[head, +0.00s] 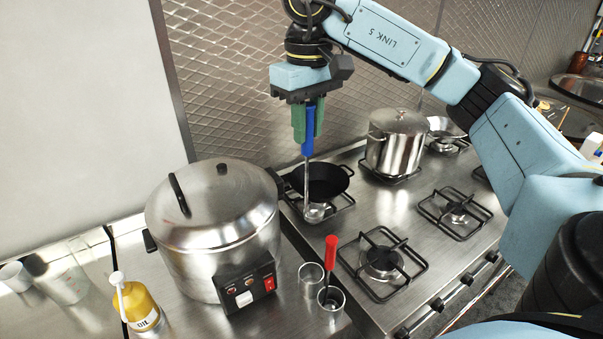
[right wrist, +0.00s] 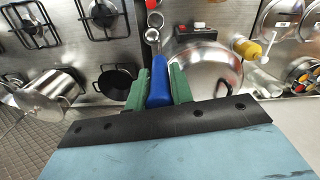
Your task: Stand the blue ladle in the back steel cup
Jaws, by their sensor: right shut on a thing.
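My right gripper (head: 309,130) is shut on the blue handle of the ladle (head: 307,146). The ladle hangs about upright, its steel bowl (head: 315,212) lowest, in front of the black wok in the picture. The back steel cup (head: 310,284) stands on the counter below the ladle bowl in the picture and looks empty. The front steel cup (head: 330,304) beside it holds a red-handled utensil (head: 331,250). In the right wrist view, the blue handle (right wrist: 158,85) sits between the green fingers (right wrist: 161,80). The ladle is apart from the cups. My left gripper is not in view.
A large lidded steel cooker (head: 215,235) stands left of the cups. A yellow oil bottle (head: 137,305) is farther left. The stove has a black wok (head: 322,182), a lidded pot (head: 396,142) and bare burners (head: 382,260) to the right.

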